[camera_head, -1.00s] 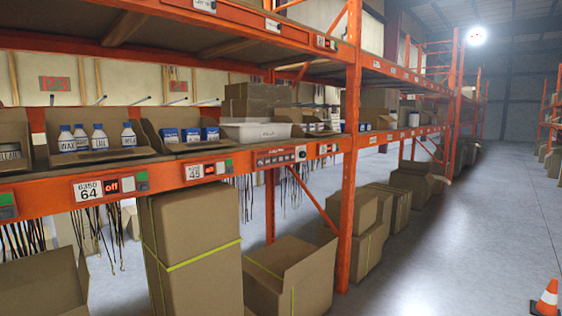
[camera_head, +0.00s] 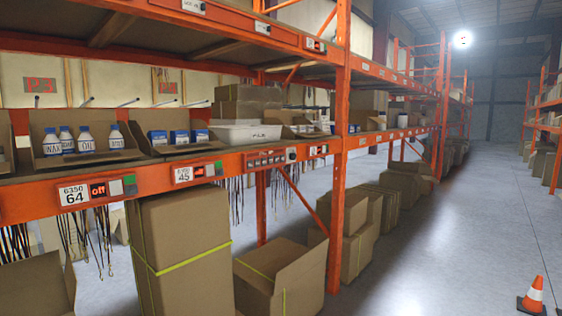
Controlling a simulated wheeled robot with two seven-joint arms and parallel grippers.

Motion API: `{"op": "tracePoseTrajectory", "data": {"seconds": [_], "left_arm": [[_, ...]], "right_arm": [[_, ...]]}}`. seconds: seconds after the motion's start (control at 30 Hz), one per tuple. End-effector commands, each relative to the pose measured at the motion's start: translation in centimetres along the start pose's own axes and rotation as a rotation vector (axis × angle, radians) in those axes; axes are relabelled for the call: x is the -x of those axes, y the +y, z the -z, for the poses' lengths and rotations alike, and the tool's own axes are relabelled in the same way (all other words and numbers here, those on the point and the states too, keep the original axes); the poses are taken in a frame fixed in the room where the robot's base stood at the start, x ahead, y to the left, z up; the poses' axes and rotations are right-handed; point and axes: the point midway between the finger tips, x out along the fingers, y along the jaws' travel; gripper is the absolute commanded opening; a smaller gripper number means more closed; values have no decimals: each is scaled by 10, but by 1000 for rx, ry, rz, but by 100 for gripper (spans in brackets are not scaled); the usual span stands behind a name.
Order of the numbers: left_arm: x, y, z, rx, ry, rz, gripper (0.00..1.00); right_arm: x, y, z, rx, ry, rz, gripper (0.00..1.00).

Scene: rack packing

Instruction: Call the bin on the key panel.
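A panel with a row of small keys (camera_head: 264,160) is set in the orange shelf beam, with a dark round knob at its right end. The marks on its keys are too small to read. Smaller units sit further left on the beam: one with a red display reading "off" (camera_head: 99,190) by the "6350 64" tag, another (camera_head: 203,171) by the "6350 45" tag. Neither of my grippers is in view.
White bottles with blue caps (camera_head: 85,141) and small blue boxes (camera_head: 179,137) stand in open cartons on the shelf. Large cardboard boxes (camera_head: 180,235) stand below the beam. An orange upright (camera_head: 341,150) is right of the panel. A traffic cone (camera_head: 534,294) stands in the otherwise clear aisle.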

Motion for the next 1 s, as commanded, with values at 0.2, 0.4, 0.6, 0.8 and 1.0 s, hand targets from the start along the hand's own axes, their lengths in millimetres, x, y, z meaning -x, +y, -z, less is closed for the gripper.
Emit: {"op": "tracePoseTrajectory", "data": {"seconds": [0.2, 0.4, 0.6, 0.8, 1.0], "left_arm": [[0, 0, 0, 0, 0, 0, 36], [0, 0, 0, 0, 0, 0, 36], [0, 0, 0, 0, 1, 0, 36], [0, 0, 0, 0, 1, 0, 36], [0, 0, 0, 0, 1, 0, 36]], "right_arm": [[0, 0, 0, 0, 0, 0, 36], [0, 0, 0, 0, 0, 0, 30], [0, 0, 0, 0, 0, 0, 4], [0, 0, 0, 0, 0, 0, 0], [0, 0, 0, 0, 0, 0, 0]]}}
